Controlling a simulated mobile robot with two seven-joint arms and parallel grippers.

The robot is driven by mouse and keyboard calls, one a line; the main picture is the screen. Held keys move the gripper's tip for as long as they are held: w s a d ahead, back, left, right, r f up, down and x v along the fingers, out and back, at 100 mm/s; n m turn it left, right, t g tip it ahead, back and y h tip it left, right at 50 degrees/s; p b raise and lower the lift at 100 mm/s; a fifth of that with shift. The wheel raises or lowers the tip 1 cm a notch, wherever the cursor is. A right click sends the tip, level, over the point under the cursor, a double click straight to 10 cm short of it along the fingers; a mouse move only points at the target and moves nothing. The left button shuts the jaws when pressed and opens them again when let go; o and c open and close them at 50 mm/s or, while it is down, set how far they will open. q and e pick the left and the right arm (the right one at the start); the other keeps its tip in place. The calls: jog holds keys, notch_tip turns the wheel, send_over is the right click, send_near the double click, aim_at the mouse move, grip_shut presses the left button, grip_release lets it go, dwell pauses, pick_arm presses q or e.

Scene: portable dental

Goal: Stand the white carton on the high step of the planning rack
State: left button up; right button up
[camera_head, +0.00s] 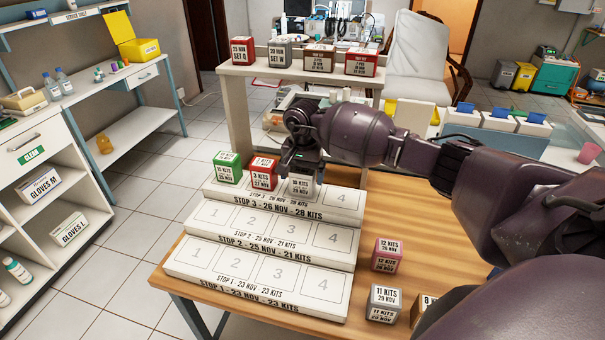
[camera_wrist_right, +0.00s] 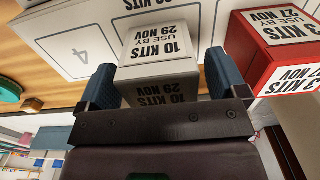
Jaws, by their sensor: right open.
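The white carton (camera_head: 301,187), marked 10 KITS 29 NOV, stands upright on the high step of the planning rack (camera_head: 262,235), at the third place. It is right of a red carton (camera_head: 263,174), with bare place 4 (camera_head: 342,198) on its other side. My right gripper (camera_head: 300,172) is over it and hides its upper part in the head view. In the right wrist view the open fingers (camera_wrist_right: 160,82) lie on either side of the white carton (camera_wrist_right: 158,68), with a visible gap at least on one side. My left gripper is not in view.
A green carton (camera_head: 227,168) stands at the high step's left end. The two lower steps are empty. Pink (camera_head: 387,255) and grey (camera_head: 383,303) cartons stand on the wooden table to the right. A raised shelf (camera_head: 300,75) behind holds several cartons.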

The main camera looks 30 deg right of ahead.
notch_tip(320, 180, up, 12)
jog(key=shift+r+b, duration=0.15)
jog(key=shift+b, duration=0.2)
dwell(0.4)
